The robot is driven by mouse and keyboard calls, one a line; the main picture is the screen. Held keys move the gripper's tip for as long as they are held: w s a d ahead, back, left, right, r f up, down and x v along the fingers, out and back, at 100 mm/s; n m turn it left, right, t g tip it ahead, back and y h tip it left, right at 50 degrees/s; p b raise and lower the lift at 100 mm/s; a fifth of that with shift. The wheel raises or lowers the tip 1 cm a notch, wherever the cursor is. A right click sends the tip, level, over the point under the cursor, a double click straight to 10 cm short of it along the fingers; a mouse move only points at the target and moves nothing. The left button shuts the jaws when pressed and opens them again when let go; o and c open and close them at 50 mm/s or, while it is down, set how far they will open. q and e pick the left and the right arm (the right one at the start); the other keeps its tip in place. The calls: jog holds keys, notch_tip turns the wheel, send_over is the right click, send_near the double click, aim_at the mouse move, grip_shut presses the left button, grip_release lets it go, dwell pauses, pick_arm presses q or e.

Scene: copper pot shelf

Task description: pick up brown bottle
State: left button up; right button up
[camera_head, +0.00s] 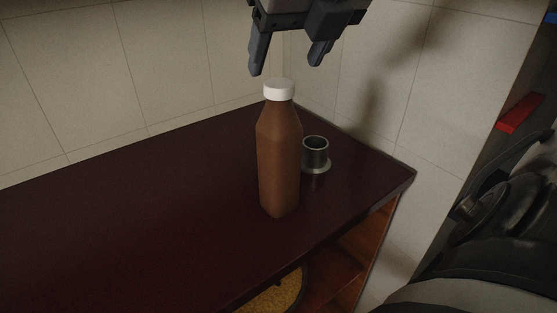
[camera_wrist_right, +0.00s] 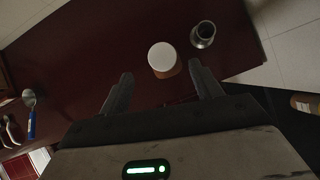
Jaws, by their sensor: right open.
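The brown bottle (camera_head: 278,158) with a white cap stands upright on the dark red shelf top (camera_head: 150,210). My right gripper (camera_head: 288,66) is open and empty above the bottle, apart from its cap. In the right wrist view, the white cap (camera_wrist_right: 162,56) shows from above, just beyond the gap between the open fingertips of the right gripper (camera_wrist_right: 160,72). Most of the bottle's body is hidden below the cap there. My left gripper is in neither view.
A small metal cup (camera_head: 315,152) stands right behind the bottle, close to it; it also shows in the right wrist view (camera_wrist_right: 204,34). A tiled wall (camera_head: 110,70) bounds the shelf at the back. The top left of the bottle is clear. A blue-handled utensil (camera_wrist_right: 31,115) lies at left in the wrist view.

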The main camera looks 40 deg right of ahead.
aim_at(281, 84)
jog(key=x, duration=0.7)
jog(key=shift+d+f, duration=0.1)
jog(key=shift+f, duration=0.15)
jog(key=shift+c, duration=0.4)
grip_shut()
